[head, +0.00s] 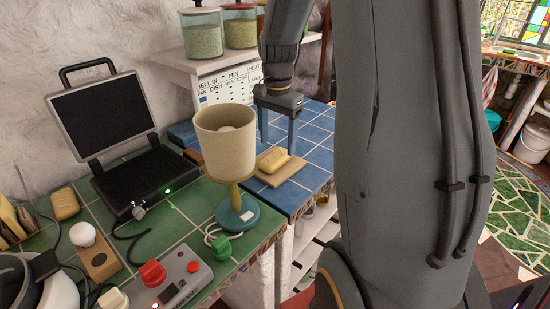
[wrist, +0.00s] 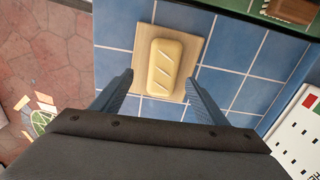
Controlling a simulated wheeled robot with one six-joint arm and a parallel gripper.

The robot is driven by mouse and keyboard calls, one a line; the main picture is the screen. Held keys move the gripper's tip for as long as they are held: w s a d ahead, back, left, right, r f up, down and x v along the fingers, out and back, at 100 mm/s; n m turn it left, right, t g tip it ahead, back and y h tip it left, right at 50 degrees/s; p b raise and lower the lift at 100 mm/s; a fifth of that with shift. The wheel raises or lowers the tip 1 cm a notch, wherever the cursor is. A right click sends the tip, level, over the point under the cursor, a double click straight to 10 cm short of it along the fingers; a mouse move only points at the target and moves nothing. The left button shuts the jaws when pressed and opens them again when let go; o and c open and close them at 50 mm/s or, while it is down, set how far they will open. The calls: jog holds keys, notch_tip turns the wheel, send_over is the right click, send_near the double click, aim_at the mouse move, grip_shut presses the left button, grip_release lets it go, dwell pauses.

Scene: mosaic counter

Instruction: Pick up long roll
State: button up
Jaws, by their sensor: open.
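The long roll (head: 273,160) is a pale yellow loaf with slashes across its top. It lies on a small wooden board (head: 291,168) on the blue tiled counter. In the wrist view the roll (wrist: 163,68) is upright in the picture, centred on the board (wrist: 196,50). My gripper (head: 276,146) is over the blue counter, close to the roll in the head view. In the wrist view my gripper (wrist: 158,80) has its fingers spread wide to either side of the roll's near end. Nothing is between the fingertips, and I cannot tell their exact height above the board.
A beige-shaded lamp (head: 225,140) stands left of the board, near the front edge. A white shelf with jars (head: 202,33) stands behind.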

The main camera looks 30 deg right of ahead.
aim_at(275, 156)
jog(key=shift+w+a+f+p, duration=0.15)
jog(key=shift+f+p, duration=0.3)
jog(key=shift+f, duration=0.85)
jog(key=shift+w+a+f+p, duration=0.1)
jog(key=shift+f+p, duration=0.35)
jog(key=shift+f, duration=0.8)
jog(key=c, duration=0.7)
